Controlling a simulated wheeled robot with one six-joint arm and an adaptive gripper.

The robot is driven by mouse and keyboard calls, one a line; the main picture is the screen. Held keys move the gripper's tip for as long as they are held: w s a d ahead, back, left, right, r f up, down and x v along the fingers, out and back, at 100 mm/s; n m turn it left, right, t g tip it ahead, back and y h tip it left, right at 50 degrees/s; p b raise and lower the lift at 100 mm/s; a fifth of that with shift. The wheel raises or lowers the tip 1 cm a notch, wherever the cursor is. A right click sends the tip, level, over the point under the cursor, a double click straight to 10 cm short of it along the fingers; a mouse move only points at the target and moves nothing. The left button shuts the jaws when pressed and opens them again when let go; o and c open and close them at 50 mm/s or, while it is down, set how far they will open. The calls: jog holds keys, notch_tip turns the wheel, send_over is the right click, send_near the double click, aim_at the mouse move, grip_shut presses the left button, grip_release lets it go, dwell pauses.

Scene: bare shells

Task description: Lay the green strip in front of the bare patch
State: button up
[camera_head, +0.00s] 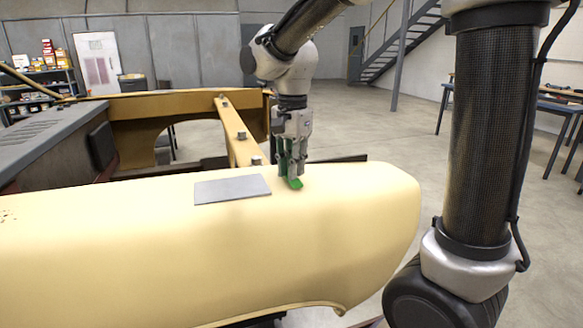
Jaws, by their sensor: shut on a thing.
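The bare patch (232,189) is a flat grey rectangle on top of the cream-yellow car body panel (330,225). My gripper (291,172) points down just right of the patch's far right corner. It is shut on the green strip (295,183), whose lower end shows below the fingertips, close to or touching the panel. The rest of the strip is partly hidden by the fingers, and I cannot tell whether it touches the panel.
A yellow beam with bolts (238,135) runs away behind the patch toward the open engine bay. The panel surface is clear to the front of the patch and to its right. Shelves and a door stand at the far left, a staircase (405,45) and tables (560,105) at the right.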

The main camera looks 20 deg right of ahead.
jog(key=shift+f, duration=0.2)
jog(key=shift+f, duration=0.2)
jog(key=o, duration=0.7)
jog(key=shift+r, duration=0.1)
notch_tip(320, 180, up, 12)
jog(key=s+d+f+n+t, duration=0.2)
jog(key=s+d+f+n, duration=0.2)
jog(key=s, duration=0.5)
jog(key=s+d+f+n+t, duration=0.2)
jog(key=s+d+f+n, duration=0.2)
jog(key=s+d+n, duration=0.3)
jog(key=s+d, duration=0.3)
jog(key=d, duration=0.1)
jog(key=shift+n, duration=0.4)
